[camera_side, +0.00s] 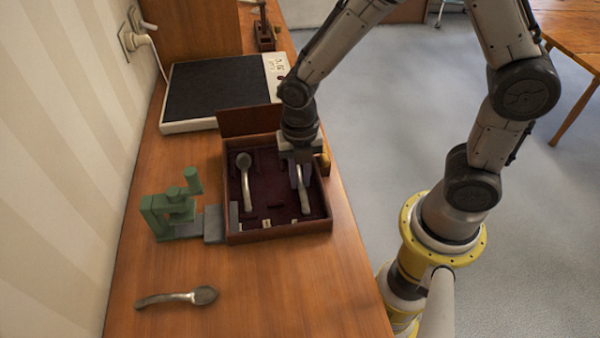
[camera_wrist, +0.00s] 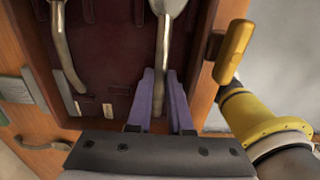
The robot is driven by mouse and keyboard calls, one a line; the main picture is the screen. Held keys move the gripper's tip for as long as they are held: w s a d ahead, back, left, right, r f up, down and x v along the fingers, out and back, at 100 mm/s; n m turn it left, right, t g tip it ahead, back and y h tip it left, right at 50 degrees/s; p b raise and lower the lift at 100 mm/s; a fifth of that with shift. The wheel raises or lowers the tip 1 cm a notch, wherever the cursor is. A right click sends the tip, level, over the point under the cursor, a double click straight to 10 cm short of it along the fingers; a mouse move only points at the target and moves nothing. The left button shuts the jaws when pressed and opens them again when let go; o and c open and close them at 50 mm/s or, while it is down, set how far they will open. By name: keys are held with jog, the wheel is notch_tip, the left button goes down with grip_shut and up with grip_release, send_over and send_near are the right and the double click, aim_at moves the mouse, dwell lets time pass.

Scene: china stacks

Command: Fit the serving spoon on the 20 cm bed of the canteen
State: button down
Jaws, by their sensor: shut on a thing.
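The canteen (camera_side: 279,236) is a brown wooden box with its lid raised at the back and a dark red lining. One spoon (camera_side: 245,183) lies in its left part, bowl toward the back; its handle shows in the wrist view (camera_wrist: 62,50). My gripper (camera_side: 299,180) is down inside the right part of the box. It is shut on the handle of a second spoon (camera_wrist: 164,40), whose bowl is cut off at the top of the wrist view. Whether this spoon touches the bed cannot be told. A third spoon (camera_side: 190,297) lies on the counter in front.
A green clamp-like device (camera_side: 172,212) stands left of the canteen. A black-topped scale (camera_side: 215,92) is behind it. A yellow handle-like piece (camera_wrist: 233,50) sticks out from the box's right side. The front counter is mostly clear.

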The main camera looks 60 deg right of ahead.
aim_at(300, 180)
jog(key=shift+f, duration=0.2)
jog(key=c, duration=0.8)
grip_release()
jog(key=shift+o, duration=0.2)
notch_tip(300, 180, up, 14)
jog(key=shift+f, duration=0.1)
